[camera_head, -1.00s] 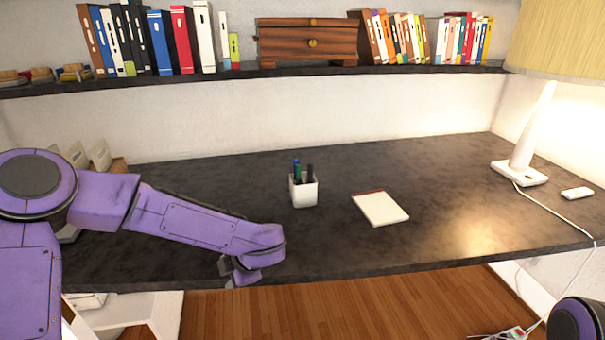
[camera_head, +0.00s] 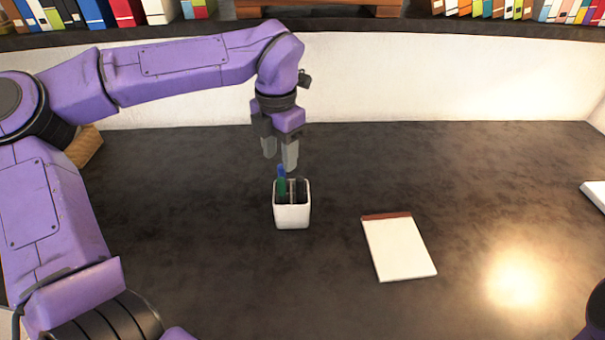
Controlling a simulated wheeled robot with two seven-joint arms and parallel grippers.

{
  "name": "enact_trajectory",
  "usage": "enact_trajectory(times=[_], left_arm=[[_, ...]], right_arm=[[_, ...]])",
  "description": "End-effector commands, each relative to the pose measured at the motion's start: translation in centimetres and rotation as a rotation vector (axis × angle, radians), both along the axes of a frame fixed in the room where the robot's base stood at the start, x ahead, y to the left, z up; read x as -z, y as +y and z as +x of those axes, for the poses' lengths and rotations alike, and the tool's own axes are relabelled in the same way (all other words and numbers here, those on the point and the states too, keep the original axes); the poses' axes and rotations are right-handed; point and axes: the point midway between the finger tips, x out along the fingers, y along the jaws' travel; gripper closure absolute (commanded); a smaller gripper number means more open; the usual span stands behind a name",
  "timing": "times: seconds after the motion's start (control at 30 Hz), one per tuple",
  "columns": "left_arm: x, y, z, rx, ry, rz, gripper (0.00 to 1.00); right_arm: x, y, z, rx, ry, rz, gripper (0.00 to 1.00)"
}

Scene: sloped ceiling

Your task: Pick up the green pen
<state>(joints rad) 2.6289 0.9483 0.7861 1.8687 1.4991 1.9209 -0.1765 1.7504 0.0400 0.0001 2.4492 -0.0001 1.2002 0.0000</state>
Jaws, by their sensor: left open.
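The green pen (camera_head: 282,187) stands upright in a white pen cup (camera_head: 292,216) on the dark desk. A blue pen tip or cap (camera_head: 281,170) shows at its top, and darker pens (camera_head: 301,187) stand beside it in the cup. My left gripper (camera_head: 280,160) points down just above and slightly behind the cup, its two grey fingers apart and empty. Its fingertips are close to the pen's top; I cannot tell whether they touch it. The lower part of the pen is hidden inside the cup. My right gripper is not in view.
A white notepad (camera_head: 399,248) with a brown top edge lies right of the cup. The white lamp base (camera_head: 595,195) is at the right edge. A shelf (camera_head: 360,25) with books and a wooden box runs above the desk. The desk around the cup is clear.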

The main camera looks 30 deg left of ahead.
Motion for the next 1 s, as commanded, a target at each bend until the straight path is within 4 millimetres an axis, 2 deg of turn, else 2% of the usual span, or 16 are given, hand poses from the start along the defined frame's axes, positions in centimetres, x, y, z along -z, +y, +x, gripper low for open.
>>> enact_trajectory(times=[0.1, 0.3, 0.47, 0.6, 0.7, 0.93, 0.97, 1.0], left_arm=[[0.4, -0.1, -0.3, -0.002, 0.001, -0.015, 0.5], [4.0, -0.2, -0.1, 0.0, 0.003, -0.015, 0.5], [6.0, -0.2, -0.1, -0.001, 0.005, -0.014, 0.5], [8.6, -0.1, -0.1, -0.002, 0.005, -0.014, 0.5], [9.8, -0.1, -0.1, -0.003, 0.001, -0.014, 0.5], [10.2, -0.1, -0.1, -0.003, 0.0, -0.014, 0.5], [10.2, -0.1, -0.1, -0.003, 0.0, -0.014, 0.54], [10.2, -0.1, -0.1, -0.003, 0.0, -0.014, 0.67]], right_arm=[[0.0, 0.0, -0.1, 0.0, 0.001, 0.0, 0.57], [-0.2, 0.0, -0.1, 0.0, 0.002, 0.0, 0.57], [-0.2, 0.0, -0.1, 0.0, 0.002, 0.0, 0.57], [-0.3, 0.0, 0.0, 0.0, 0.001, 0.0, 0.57], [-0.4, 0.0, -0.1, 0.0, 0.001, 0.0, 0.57], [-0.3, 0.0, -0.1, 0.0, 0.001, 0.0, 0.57], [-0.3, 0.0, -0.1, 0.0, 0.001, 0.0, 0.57], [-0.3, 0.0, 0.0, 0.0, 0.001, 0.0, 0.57]])
